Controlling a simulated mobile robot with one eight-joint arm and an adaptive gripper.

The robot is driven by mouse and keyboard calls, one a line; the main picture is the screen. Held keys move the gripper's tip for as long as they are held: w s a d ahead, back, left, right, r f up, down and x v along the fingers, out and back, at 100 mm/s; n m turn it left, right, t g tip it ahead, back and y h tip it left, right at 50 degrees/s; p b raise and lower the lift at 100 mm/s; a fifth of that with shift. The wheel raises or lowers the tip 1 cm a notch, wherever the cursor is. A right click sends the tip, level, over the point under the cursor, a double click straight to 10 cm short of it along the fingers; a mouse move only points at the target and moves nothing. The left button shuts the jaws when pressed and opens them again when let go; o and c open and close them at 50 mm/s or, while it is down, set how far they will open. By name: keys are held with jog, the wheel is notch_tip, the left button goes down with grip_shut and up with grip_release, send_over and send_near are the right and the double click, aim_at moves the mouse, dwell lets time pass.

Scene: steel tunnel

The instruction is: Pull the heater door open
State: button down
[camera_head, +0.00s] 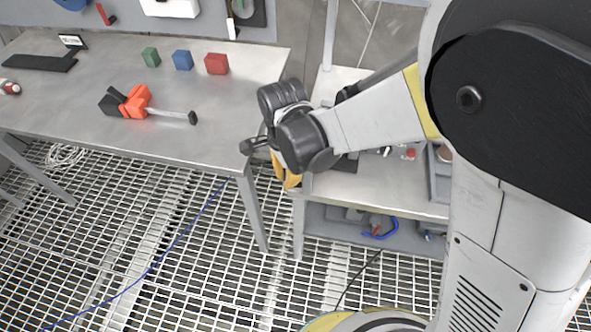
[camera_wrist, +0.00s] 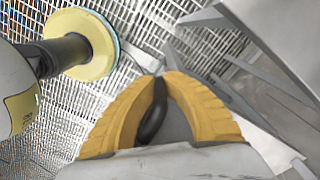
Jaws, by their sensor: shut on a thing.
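My gripper (camera_head: 289,184) points down between the left table and the right bench in the head view, with its yellow fingers partly hidden by my wrist. In the wrist view, the yellow fingers of my gripper (camera_wrist: 160,80) come together at the tips. They are shut on a dark curved piece (camera_wrist: 153,112), which looks like a handle and shows between them. I cannot make out the heater or its door clearly in either view. My arm and wrist hide part of the right bench.
The left metal table (camera_head: 60,105) holds an orange and black tool (camera_head: 133,101) and green (camera_head: 151,56), blue (camera_head: 182,60) and red (camera_head: 217,64) blocks. The right bench (camera_head: 385,190) has a lower shelf with a blue clamp (camera_head: 381,228). A blue cable (camera_head: 190,222) crosses the grated floor.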

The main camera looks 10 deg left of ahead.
jog(key=shift+w+a, duration=0.15)
jog(key=shift+a, duration=0.2)
dwell(0.3)
jog(key=c, duration=1.4)
grip_release()
notch_tip(320, 180, up, 12)
jog(key=shift+r, duration=0.1)
